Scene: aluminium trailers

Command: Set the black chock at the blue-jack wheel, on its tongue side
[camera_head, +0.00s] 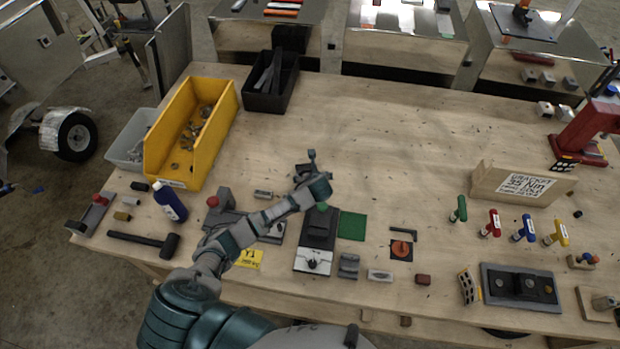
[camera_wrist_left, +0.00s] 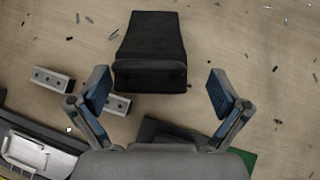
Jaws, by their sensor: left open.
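In the left wrist view a black wedge-shaped chock (camera_wrist_left: 150,48) lies on the wooden bench, its thick end towards me. My left gripper (camera_wrist_left: 158,92) is open, with one finger on each side near that thick end and gaps between fingers and chock. In the head view my left gripper (camera_head: 311,165) reaches over the middle of the bench and hides most of the chock. A trailer wheel (camera_head: 75,136) under a pale fender stands on the floor at far left. No jack is clear beside it, so I cannot tell whether it is the blue-jack wheel. My right gripper is not in view.
A yellow bin (camera_head: 190,135), a black bin (camera_head: 271,82) and a grey bin (camera_head: 133,140) stand at the bench's left and back. A green mat (camera_head: 351,226) is near the gripper. The bench behind it is clear.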

